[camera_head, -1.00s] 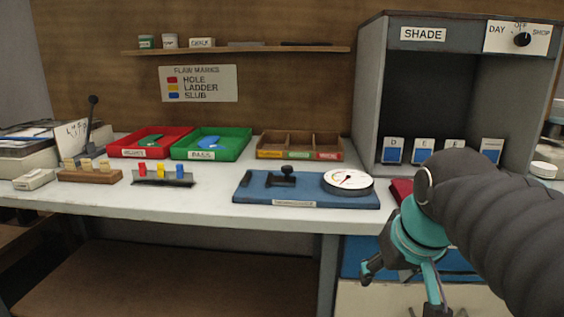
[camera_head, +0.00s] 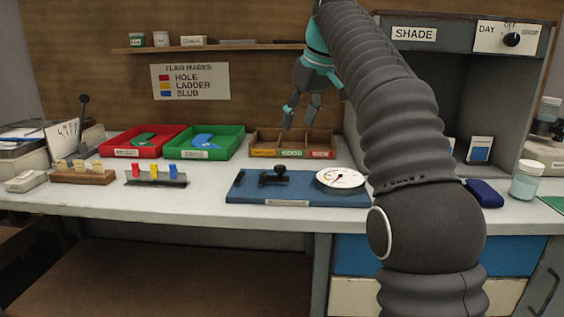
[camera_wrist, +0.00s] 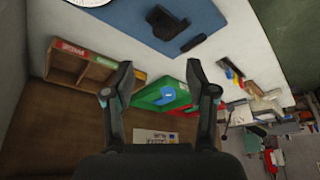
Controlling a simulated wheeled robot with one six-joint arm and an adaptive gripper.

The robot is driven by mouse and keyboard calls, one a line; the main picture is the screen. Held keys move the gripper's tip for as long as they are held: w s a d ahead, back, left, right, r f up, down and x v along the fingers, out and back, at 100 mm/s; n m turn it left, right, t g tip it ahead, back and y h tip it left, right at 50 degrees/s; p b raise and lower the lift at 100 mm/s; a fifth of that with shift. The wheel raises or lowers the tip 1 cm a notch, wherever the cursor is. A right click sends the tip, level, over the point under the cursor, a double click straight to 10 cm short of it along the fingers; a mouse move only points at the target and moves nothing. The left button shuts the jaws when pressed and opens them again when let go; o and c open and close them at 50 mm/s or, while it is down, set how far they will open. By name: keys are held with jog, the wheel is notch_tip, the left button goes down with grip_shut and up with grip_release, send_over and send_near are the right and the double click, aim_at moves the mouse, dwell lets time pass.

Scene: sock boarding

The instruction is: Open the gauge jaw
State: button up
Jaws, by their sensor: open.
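The gauge is a blue board (camera_head: 252,190) on the bench, with a white round dial (camera_head: 340,179) at its right end. Two black jaw pieces stand on it: a small one (camera_head: 240,178) at the left and a sliding one with a knob (camera_head: 276,176) beside it, a gap between them. In the wrist view the blue board (camera_wrist: 130,25) is at the top, with the knobbed jaw (camera_wrist: 166,22) and the small jaw (camera_wrist: 193,43). My gripper (camera_head: 300,112) is open and empty, raised above the back of the bench near the wooden tray, apart from the gauge.
A wooden sorting tray (camera_head: 254,151) stands behind the gauge. A red tray (camera_head: 119,153) and a green tray (camera_head: 179,155) are to its left. The SHADE cabinet (camera_head: 398,18) stands at the right, partly behind my arm. The bench front (camera_head: 220,213) is clear.

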aim_at(280, 166)
jog(key=b+x, duration=0.1)
jog(key=x, duration=0.3)
jog(key=b+x, duration=0.1)
jog(key=x, duration=0.4)
jog(key=b+x, duration=0.1)
jog(key=x, duration=0.4)
jog(key=shift+w+a+r, duration=0.1)
jog(key=shift+w+a, duration=0.15)
jog(key=shift+a, duration=0.05)
grip_shut()
